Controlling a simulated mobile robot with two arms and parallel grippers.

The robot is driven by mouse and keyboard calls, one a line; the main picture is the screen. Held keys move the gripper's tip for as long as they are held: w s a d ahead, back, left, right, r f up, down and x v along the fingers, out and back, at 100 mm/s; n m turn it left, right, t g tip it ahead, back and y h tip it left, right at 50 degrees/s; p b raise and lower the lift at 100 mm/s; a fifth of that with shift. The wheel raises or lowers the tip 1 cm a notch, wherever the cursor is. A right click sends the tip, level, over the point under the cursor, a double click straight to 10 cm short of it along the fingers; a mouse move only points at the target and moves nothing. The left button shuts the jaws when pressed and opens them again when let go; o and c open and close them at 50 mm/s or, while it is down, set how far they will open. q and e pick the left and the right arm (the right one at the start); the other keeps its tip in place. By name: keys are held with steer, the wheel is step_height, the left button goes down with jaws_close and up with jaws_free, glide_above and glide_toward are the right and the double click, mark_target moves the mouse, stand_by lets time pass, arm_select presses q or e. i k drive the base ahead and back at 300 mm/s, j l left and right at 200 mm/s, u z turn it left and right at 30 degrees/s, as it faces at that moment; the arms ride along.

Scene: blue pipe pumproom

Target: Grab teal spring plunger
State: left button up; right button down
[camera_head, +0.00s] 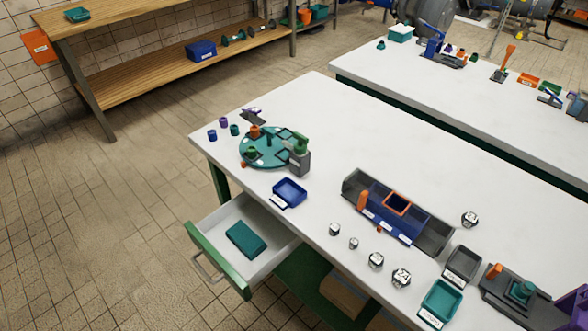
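No gripper shows in the head view. I cannot tell for sure which part is the teal spring plunger. A small teal part (522,290) sits on a dark grey fixture (497,291) at the right front of the near table. A green knob-like part (301,143) tops a grey block (300,162) beside the round teal turntable (257,157). A small teal cylinder (234,130) stands at the table's far left, near blue and purple ones.
The near white table (330,110) has a blue tray (289,192), a grey trough (435,236), several nuts and a teal bin (440,302). An open drawer (222,262) juts out at left, holding a teal box (246,239). The left floor is clear.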

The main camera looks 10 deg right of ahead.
mark_target(517, 292)
steer(key=z, duration=2.15)
